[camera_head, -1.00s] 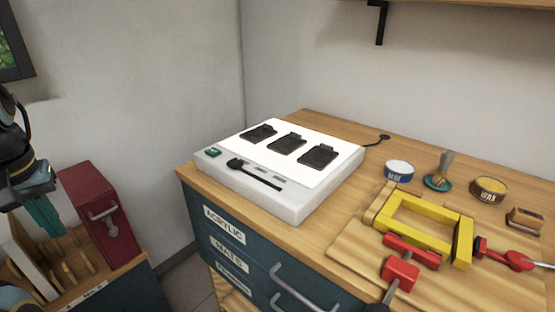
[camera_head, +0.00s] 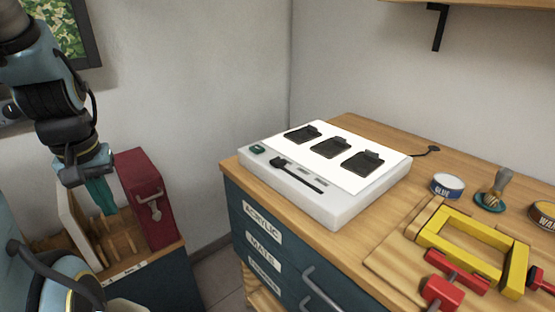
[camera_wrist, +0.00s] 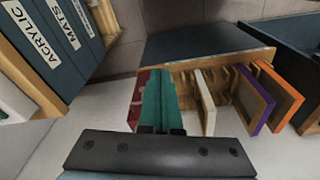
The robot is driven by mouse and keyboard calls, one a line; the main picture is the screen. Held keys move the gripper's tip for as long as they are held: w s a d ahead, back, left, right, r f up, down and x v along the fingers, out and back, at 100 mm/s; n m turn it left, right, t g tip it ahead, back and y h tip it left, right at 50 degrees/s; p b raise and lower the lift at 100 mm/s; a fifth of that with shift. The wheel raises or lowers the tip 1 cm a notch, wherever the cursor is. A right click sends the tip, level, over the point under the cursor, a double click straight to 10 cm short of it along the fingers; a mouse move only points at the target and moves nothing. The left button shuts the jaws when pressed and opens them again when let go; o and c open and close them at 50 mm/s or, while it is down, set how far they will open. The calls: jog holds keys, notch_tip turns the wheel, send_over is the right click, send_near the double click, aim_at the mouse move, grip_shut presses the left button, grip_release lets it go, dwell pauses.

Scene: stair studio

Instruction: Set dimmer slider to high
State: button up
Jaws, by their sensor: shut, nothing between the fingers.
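The dimmer slider (camera_head: 278,162) is a black knob at the left end of a dark slot (camera_head: 304,181) on the front strip of a white light box (camera_head: 333,209). The light box stands on the wooden top of a drawer cabinet, and its top panel glows white. My gripper (camera_head: 101,198) has teal fingers and hangs at the left of the head view, well apart from the light box. It is shut and empty. In the wrist view, the teal fingers (camera_wrist: 158,105) point away from the camera; the slider is not seen there.
Three black pieces lie on the light box, including one (camera_head: 362,161) at the right. A yellow frame (camera_head: 470,240) with red clamps, a glue tin (camera_head: 447,186) and a brush (camera_head: 494,193) are to its right. A red box (camera_head: 146,200) stands behind my gripper.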

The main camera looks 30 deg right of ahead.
jog(key=shift+o, duration=0.7)
jog(key=shift+d, duration=0.1)
jog(key=o, duration=0.6)
jog(key=w+d+r+n, duration=0.1)
jog(key=w+d+r, duration=0.1)
jog(key=w+d, duration=0.3)
jog(key=d, duration=0.3)
jog(key=shift+d+r+g, duration=0.25)
jog(key=shift+d+g, duration=0.05)
jog(key=shift+g, duration=0.1)
jog(key=o, duration=0.3)
jog(key=w+d+r, duration=0.2)
jog(key=d, duration=0.5)
jog(key=shift+d+n+p, duration=0.3)
jog(key=shift+n, duration=0.1)
jog(key=shift+o, duration=0.3)
jog(key=s+d+r+n, duration=0.1)
jog(key=d+r, duration=0.2)
jog(key=d, duration=0.9)
jog(key=shift+s+d+g, duration=0.15)
jog(key=shift+d+g, duration=0.05)
jog(key=shift+g, duration=0.1)
send_near(278, 160)
jog(key=shift+n, duration=0.3)
notch_tip(278, 160, down, 8)
jog(key=shift+f+p, duration=0.1)
jog(key=shift+p, duration=0.95)
jog(key=shift+c, duration=0.2)
